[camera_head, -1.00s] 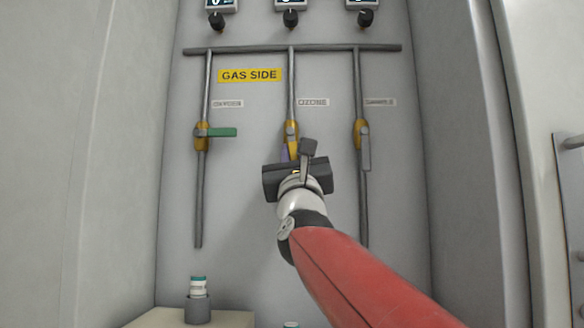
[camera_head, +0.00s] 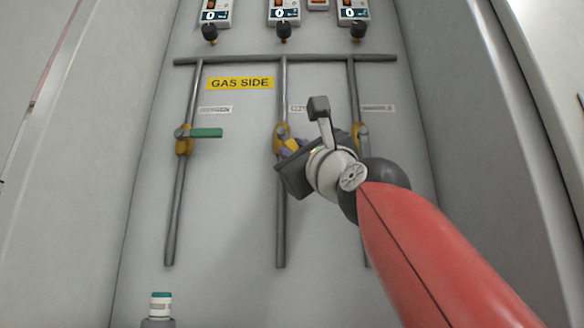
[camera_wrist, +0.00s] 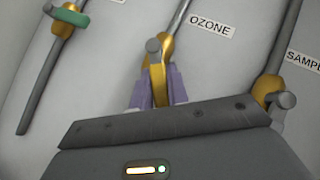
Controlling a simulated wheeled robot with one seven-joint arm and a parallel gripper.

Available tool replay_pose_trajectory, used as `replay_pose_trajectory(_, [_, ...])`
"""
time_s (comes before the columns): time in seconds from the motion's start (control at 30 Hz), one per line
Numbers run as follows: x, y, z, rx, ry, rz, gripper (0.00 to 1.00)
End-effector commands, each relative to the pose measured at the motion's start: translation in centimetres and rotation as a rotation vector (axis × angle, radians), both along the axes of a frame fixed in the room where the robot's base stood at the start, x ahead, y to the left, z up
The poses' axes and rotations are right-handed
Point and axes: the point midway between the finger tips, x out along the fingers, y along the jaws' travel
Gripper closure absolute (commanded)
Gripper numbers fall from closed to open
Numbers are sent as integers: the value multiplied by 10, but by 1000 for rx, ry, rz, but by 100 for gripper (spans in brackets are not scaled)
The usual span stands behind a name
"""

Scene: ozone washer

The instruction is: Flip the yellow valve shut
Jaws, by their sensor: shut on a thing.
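The yellow-handled valve (camera_head: 281,131) sits on the middle pipe, beside the OZONE label. Its yellow handle (camera_wrist: 156,84) lies between the purple fingers of my gripper (camera_wrist: 155,90) in the wrist view, and my gripper is shut on it. The handle slants down and to the right, at an angle to its pipe, neither in line with it nor fully across. In the head view my gripper (camera_head: 292,148) comes in from the lower right, and its body hides part of the handle and of the pipe behind.
The left valve has a green handle (camera_head: 206,133) set across its pipe. The right valve's grey handle (camera_wrist: 284,101) is close to my gripper's right side. A white bottle with a green cap (camera_head: 160,304) stands at the lower left. Displays (camera_head: 284,15) are above.

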Motion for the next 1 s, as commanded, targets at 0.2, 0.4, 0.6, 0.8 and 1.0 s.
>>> replay_pose_trajectory(0.2, [2, -7, 9, -146, 4, -3, 100])
replay_pose_trajectory(0.4, [2, -13, 18, -332, 11, -4, 100])
replay_pose_trajectory(0.6, [1, -16, 26, -524, 19, -4, 100])
replay_pose_trajectory(0.8, [1, -18, 32, -697, 25, -1, 100])
replay_pose_trajectory(1.0, [1, -19, 36, -836, 30, -1, 100])
